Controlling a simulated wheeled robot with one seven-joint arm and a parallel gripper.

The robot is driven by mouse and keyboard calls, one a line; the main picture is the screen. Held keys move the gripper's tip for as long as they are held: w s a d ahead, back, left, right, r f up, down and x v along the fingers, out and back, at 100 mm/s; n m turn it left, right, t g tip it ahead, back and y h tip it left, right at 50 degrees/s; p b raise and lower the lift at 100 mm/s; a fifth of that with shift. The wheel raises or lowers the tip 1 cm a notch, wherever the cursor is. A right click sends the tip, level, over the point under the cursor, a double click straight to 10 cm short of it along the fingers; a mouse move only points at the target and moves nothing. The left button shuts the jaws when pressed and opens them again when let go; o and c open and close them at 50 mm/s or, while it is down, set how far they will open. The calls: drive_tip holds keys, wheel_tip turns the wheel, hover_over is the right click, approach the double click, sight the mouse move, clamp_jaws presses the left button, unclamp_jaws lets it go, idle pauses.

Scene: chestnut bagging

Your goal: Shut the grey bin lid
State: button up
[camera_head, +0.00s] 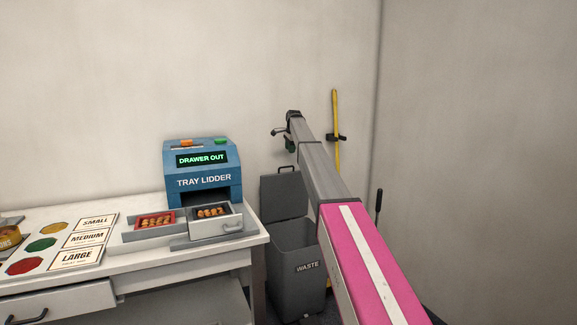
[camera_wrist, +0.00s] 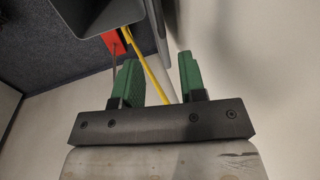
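The grey waste bin (camera_head: 297,262) stands on the floor at the right end of the table, marked "WASTE". Its lid (camera_head: 284,196) is open and stands upright at the back of the bin, with a handle (camera_head: 287,168) on its top edge. My gripper (camera_head: 283,138) is above the raised lid and apart from it, small in the head view. In the wrist view its two green fingers (camera_wrist: 159,80) are spread with nothing between them. A dark grey shape (camera_wrist: 95,15) at the top of the wrist view may be part of the bin.
A yellow pole (camera_head: 336,130) stands by the wall to the right of my arm. The table (camera_head: 165,275) at left carries a blue tray lidder (camera_head: 203,165) with its drawer (camera_head: 216,225) out. An open table drawer (camera_head: 62,304) is at lower left.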

drive_tip(key=x, duration=1)
drive_tip(key=shift+f, duration=0.1)
clamp_jaws()
